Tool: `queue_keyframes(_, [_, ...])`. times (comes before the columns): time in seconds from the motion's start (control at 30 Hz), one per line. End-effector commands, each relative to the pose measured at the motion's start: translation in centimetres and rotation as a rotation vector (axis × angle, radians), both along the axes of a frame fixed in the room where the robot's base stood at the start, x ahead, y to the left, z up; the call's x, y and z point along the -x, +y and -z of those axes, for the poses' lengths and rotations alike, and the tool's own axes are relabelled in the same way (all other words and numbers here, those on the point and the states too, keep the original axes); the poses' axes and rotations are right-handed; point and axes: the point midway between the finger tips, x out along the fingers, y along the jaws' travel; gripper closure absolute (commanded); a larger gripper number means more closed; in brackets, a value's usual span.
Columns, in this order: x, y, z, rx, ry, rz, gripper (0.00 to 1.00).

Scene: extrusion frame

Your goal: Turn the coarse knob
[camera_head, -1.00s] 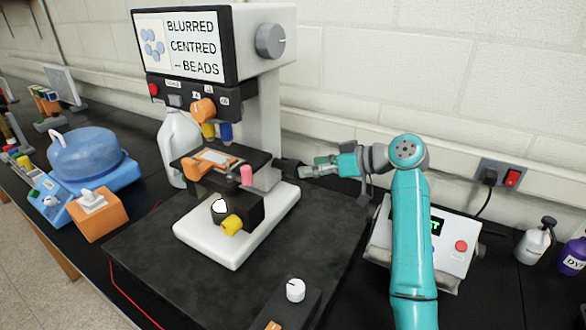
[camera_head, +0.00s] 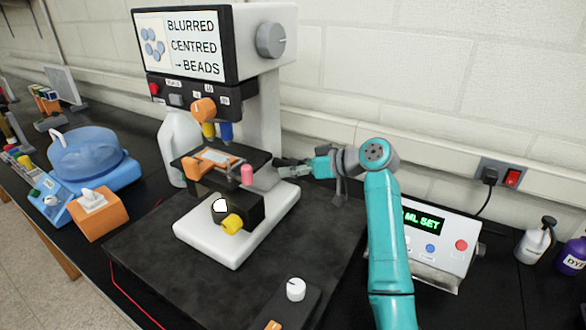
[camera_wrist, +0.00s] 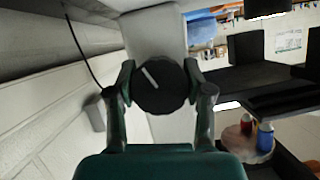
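The microscope (camera_head: 262,215) stands on the dark bench with a white base and a screen on top reading "BLURRED CENTRED → BEADS". In the wrist view a round black knob (camera_wrist: 161,88) with a white pointer line tilted to the upper left faces me, in front of the pale column. My gripper (camera_wrist: 160,78) has one finger on each side of this knob, close to its rim. Whether the fingers press on it cannot be told. In the head view my gripper (camera_head: 283,163) reaches the microscope's right side at stage height and hides the knob.
A grey knob (camera_head: 271,40) sits on the screen housing. The stage (camera_head: 243,153) with a pink-topped part is just left of my gripper. A white control box (camera_head: 440,245) is right of my arm. A white knob (camera_head: 296,289) is on the front bench.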

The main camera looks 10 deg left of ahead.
Motion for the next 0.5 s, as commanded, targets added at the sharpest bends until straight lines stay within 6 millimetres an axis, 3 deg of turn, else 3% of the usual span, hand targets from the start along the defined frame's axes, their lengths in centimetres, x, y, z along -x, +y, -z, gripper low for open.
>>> queue_keyframes(0.5, [0.01,0.06,-0.05,-0.067,0.182,-0.001,0.84])
